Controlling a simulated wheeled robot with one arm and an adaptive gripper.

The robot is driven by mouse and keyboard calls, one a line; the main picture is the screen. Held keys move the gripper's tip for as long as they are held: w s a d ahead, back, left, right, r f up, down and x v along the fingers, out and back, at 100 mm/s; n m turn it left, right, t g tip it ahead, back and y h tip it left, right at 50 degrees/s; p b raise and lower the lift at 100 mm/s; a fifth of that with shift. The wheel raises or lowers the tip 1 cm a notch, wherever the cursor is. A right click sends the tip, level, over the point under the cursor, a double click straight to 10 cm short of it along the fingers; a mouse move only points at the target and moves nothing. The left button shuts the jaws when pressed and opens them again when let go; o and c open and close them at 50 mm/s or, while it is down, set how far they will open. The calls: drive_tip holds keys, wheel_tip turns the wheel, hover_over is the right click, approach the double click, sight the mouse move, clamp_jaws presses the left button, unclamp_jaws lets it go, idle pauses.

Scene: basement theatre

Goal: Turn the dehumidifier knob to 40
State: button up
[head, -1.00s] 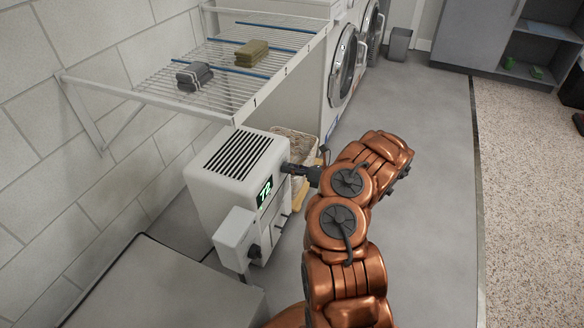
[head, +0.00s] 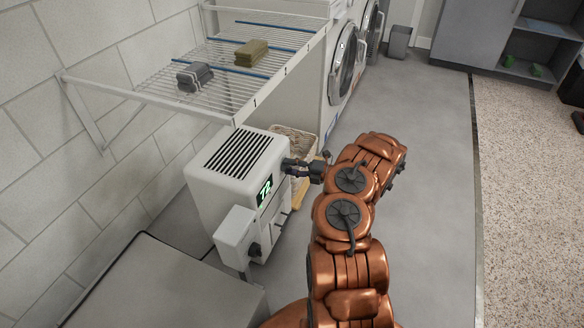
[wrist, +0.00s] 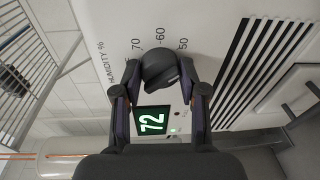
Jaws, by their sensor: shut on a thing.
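The white dehumidifier (head: 219,185) stands on the floor by the block wall, with a slatted top grille and a lit green display (head: 265,191). In the wrist view the display (wrist: 152,121) reads 72. The dark round knob (wrist: 159,69) sits on its panel, beside a "HUMIDITY %" scale with 70, 60 and 50 visible. My gripper (wrist: 161,77) has its two fingers on either side of the knob, shut on it. In the head view my gripper (head: 291,165) meets the panel's upper right, where it hides the knob. I cannot tell the pointer's exact setting.
A white box with a dark dial (head: 237,235) is close to the dehumidifier's front. A wire shelf (head: 215,75) with folded cloths overhangs behind. A wicker basket (head: 294,140) stands just behind my gripper. The grey floor (head: 430,200) right of my arm is clear.

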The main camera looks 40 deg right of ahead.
drive_tip(key=m, duration=0.3)
drive_tip(key=shift+w+m+y+b, duration=0.1)
drive_tip(key=shift+m+y+b, duration=0.35)
drive_tip(key=shift+m, duration=1.55)
drive_tip(key=shift+r, duration=0.1)
drive_tip(key=o, duration=1.1)
drive_tip(key=shift+o, duration=0.2)
drive_tip(key=v, duration=1.2)
